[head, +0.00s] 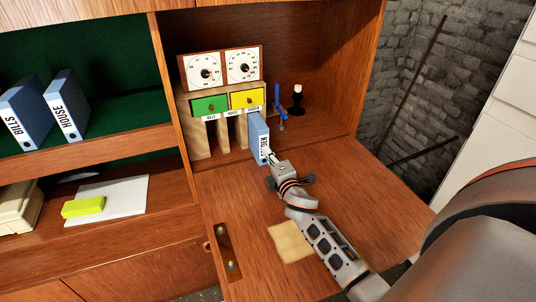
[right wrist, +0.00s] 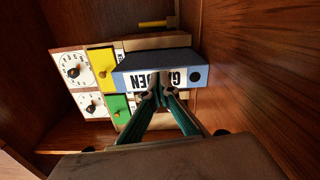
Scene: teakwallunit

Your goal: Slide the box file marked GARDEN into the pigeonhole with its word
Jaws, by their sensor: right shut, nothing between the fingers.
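The blue box file marked GARDEN (head: 258,132) stands upright at the rightmost pigeonhole of the small wooden unit (head: 199,138), its labelled spine facing me. It sticks out at the front; how deep it sits in the hole is hidden. In the right wrist view the file (right wrist: 150,62) shows its white label, partly covered by my fingers. My right gripper (head: 270,158) is shut and empty, its fingertips at the spine, seemingly touching it. It also shows in the right wrist view (right wrist: 162,92). Small word labels sit above the holes. My left gripper is not in view.
Above the pigeonholes are a green drawer (head: 210,104), a yellow drawer (head: 247,98) and two white dials. A blue stand (head: 280,108) is close right of the file, with a black-and-white object (head: 297,98) behind. BILLS (head: 27,108) and HOUSE (head: 66,103) files stand on the left shelf.

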